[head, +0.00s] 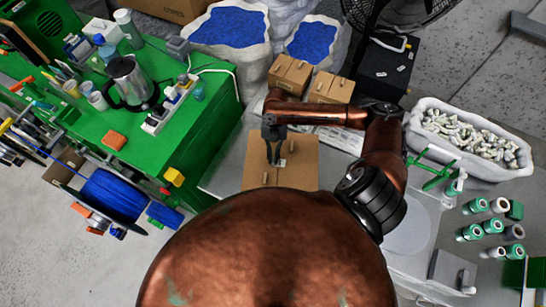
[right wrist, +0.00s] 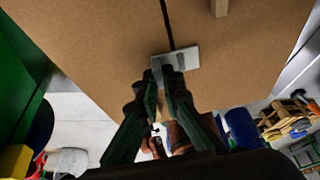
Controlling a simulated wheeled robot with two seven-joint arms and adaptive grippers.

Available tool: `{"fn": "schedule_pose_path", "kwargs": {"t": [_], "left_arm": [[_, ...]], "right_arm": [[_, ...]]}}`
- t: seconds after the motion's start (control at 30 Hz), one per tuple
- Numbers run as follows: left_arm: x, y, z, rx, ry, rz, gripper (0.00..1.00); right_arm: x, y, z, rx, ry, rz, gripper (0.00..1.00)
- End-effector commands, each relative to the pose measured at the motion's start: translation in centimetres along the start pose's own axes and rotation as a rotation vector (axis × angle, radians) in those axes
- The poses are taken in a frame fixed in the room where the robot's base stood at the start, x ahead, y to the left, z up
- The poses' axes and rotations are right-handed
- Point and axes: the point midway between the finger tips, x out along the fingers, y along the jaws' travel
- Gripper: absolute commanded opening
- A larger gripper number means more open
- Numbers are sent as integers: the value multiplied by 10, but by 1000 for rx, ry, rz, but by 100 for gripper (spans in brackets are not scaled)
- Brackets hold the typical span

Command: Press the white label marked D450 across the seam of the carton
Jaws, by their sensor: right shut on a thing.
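The brown carton (head: 302,160) lies on the grey table, below my right arm in the head view. Its face fills much of the right wrist view (right wrist: 100,45), with a dark seam (right wrist: 166,22) running down it. The white label (right wrist: 186,57) sits at the fingertips, across the line of the seam. I cannot tell whether it touches the carton all over, and its print is unreadable. My right gripper (head: 274,160) points down over the carton; in the right wrist view its fingers (right wrist: 164,78) are closed together at the label's edge. My left gripper is not in view.
Two small cartons (head: 290,74) stand behind the carton. A green bench (head: 190,130) with a metal jug (head: 130,82) is at left, beside a blue cable reel (head: 112,195). A white bin of metal parts (head: 425,110) and several green-and-white spools (head: 470,232) are at right.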

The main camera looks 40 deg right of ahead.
Motion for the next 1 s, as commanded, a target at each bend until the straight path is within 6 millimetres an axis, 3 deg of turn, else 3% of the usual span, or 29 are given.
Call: {"fn": "schedule_pose_path", "kwargs": {"t": [0.2,0.23,0.3,0.5,0.8,1.0], "left_arm": [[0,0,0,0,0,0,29],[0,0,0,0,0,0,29],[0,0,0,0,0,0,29],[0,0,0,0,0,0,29],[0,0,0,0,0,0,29],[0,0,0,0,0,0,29]], "right_arm": [[2,-1,0,1,1,-2,0],[2,-1,0,1,1,-2,9],[2,-1,0,1,1,-2,13],[1,-1,0,1,1,-1,14],[1,0,0,0,0,-1,33],[0,0,0,0,0,-1,33]]}}
